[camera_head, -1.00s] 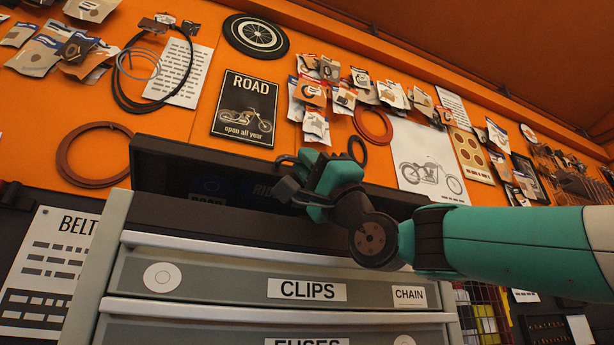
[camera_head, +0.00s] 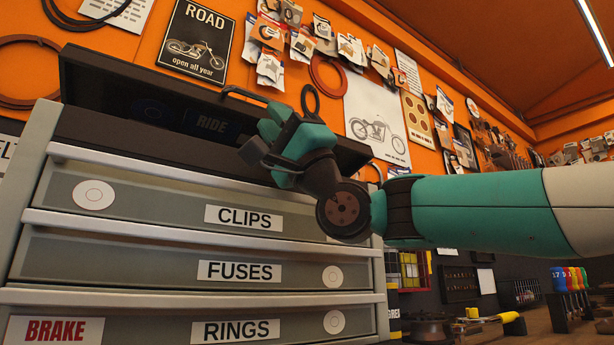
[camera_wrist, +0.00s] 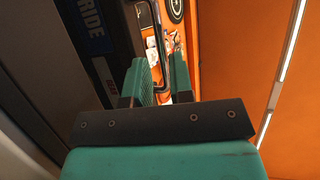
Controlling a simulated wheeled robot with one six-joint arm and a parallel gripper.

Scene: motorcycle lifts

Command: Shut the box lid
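The box is a grey drawer cabinet with a dark lid (camera_head: 150,105) on top. The lid stands open, tilted up, and its inner face reads "RIDE". A black bar handle (camera_head: 240,94) is at the lid's upper edge. My gripper (camera_head: 272,119) is in front of the lid's right half, just below and right of the handle. In the wrist view, the gripper's teal fingers (camera_wrist: 162,85) are apart and hold nothing. A black bar, seemingly the handle (camera_wrist: 161,45), shows in line with the gap, and the lid (camera_wrist: 85,60) is to the left. Contact cannot be told.
Labelled drawers (camera_head: 180,200) are shut below the lid. Behind is an orange wall with a poster (camera_head: 197,42), hanging parts and a black ring. A bench with tools (camera_head: 470,325) is at the lower right, below my arm.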

